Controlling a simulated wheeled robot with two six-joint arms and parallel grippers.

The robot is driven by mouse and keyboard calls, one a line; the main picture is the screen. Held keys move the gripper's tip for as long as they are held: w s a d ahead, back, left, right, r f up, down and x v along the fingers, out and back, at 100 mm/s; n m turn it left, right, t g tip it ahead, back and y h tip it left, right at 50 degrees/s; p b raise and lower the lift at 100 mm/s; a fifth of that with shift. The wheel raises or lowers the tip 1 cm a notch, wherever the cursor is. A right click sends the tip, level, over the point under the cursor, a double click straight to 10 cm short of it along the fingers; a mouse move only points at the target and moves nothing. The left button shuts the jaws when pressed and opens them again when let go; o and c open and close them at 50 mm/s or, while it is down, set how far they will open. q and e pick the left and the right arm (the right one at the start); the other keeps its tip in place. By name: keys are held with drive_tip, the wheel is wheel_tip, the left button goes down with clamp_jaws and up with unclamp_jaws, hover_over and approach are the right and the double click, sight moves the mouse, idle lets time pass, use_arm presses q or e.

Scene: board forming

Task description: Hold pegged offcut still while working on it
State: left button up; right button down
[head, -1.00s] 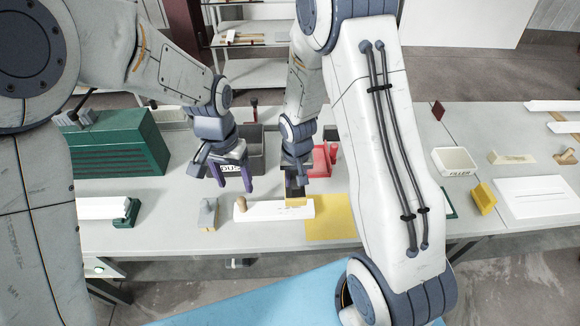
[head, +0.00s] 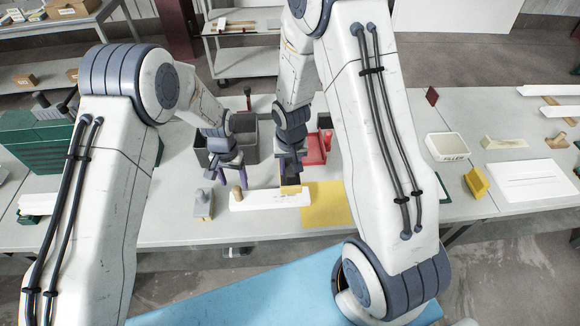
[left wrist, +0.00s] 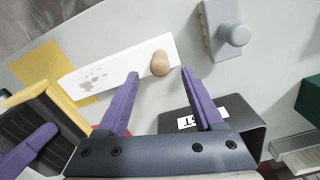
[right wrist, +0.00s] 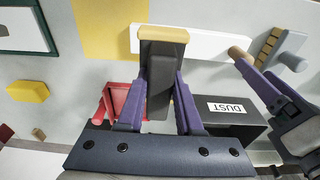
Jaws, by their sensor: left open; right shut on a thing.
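The pegged offcut (head: 265,203) is a white board lying on the grey bench, with grey marks on its face (left wrist: 95,78). Its tan wooden peg (head: 237,191) stands up near its left end. My left gripper (head: 232,182) is open at the peg; in the left wrist view the peg (left wrist: 160,64) shows between and just beyond the purple fingertips (left wrist: 160,74). I cannot tell whether they touch it. My right gripper (right wrist: 162,78) is shut on a dark block with a tan base (right wrist: 163,35), which is at the offcut's right part. Contact with the board is unclear.
A grey block with a knob (head: 203,204) stands left of the offcut. A yellow sheet (head: 328,203) lies to its right. Behind are a grey bin labelled DUST (right wrist: 232,108) and a red tray (head: 316,150). A filler tub (head: 447,147) stands further right.

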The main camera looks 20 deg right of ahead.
sight(236, 189)
use_arm(q)
drive_tip(key=shift+f, duration=3.4)
clamp_jaws()
drive_tip(key=shift+f, duration=0.1)
